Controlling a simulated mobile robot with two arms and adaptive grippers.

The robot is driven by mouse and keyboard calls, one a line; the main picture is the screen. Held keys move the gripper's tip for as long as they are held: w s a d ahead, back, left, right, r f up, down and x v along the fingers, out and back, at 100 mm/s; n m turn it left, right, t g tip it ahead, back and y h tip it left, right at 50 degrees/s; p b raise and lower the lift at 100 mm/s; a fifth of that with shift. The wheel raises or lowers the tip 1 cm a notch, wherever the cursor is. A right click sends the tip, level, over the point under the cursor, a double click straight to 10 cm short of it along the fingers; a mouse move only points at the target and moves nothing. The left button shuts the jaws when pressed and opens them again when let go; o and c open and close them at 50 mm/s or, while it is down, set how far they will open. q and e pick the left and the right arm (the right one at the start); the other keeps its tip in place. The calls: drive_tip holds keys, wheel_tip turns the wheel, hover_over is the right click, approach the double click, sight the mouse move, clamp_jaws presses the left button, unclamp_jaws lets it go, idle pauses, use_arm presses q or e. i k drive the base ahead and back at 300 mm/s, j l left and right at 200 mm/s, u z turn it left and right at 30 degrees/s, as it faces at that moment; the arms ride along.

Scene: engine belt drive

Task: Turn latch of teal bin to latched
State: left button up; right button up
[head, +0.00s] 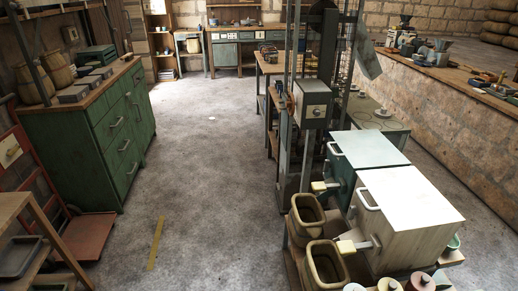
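The teal bin (340,168) stands at the right on a low wooden stand, with a pale greenish lid and a white bar handle (334,149) at its left edge. A small cream latch knob (319,186) sticks out low on its left side, on a short grey lever. The latch's exact angle is too small to tell. Neither of my grippers is in the head view.
A white-lidded bin (408,205) with a similar cream knob (346,246) stands nearer, beside the teal bin. Two tan open tubs (306,214) stand left of the bins. A grey column machine (312,100) rises behind. The floor (210,180) to the left is clear.

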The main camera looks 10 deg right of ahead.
sight(327, 165)
drive_tip(key=i+j, duration=0.15)
drive_tip(key=i, duration=0.3)
drive_tip(key=i+j, duration=0.15)
drive_tip(key=i, duration=0.3)
drive_tip(key=i+j, duration=0.15)
drive_tip(key=i, duration=0.3)
drive_tip(key=i+j, duration=0.1)
drive_tip(key=i, duration=0.35)
